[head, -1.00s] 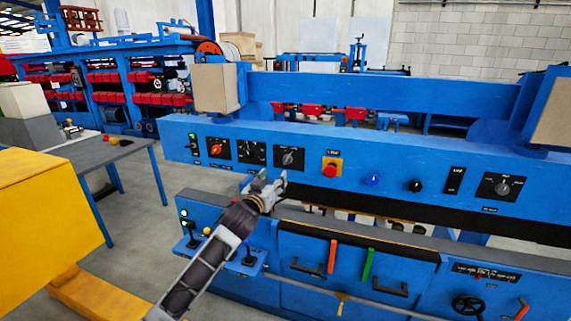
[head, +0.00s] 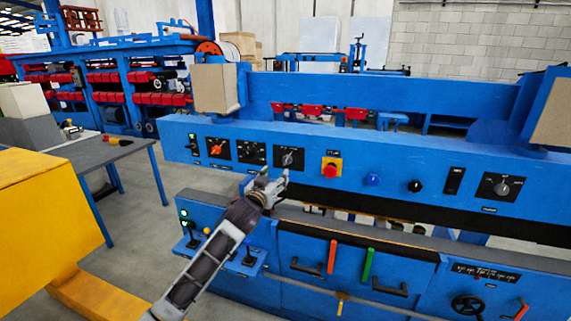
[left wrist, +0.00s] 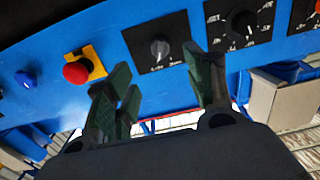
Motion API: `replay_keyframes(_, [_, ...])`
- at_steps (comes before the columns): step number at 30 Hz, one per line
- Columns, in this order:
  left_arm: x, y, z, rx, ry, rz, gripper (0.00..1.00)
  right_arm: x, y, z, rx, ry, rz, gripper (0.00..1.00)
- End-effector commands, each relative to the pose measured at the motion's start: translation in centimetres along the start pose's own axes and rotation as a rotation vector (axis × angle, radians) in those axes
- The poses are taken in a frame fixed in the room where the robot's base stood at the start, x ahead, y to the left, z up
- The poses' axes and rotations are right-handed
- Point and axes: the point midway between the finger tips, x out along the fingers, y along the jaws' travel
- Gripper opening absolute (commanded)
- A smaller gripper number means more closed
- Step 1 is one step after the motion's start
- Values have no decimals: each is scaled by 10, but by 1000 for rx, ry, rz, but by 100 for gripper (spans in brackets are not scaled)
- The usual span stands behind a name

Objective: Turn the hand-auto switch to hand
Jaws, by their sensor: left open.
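The blue panel carries a row of controls, and their small labels are too blurred to read, so I cannot confirm which is the hand-auto switch. A grey rotary selector (head: 289,158) on a black plate is nearest my left gripper (head: 277,184). It also shows in the left wrist view (left wrist: 160,48), beyond the gap between the fingers. Another rotary selector (head: 501,188) sits at the panel's right. My left gripper (left wrist: 165,88) is open and empty, just below and in front of the nearer selector, apart from it. My right gripper is not in view.
A red emergency stop (head: 331,169) on a yellow plate is right of the nearer selector; a black dial (head: 252,153) and an orange-red switch (head: 216,149) are left of it. Below are the lower cabinet's joysticks (head: 249,255) and handles. A yellow block (head: 45,210) stands at left.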

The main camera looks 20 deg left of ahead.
Motion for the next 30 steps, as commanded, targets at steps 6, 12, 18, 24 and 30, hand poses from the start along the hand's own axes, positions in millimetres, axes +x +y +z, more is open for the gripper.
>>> replay_keyframes(6, [19,0,-1,-1,1,0,54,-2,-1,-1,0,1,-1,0])
replay_keyframes(12, [36,0,-1,0,1,1,54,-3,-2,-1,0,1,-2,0])
replay_keyframes(18, [52,0,-1,-1,0,0,54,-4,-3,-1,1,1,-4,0])
replay_keyframes(24, [68,0,0,-1,0,1,54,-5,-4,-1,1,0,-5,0])
replay_keyframes(30, [83,0,-1,-1,0,0,54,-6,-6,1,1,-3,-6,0])
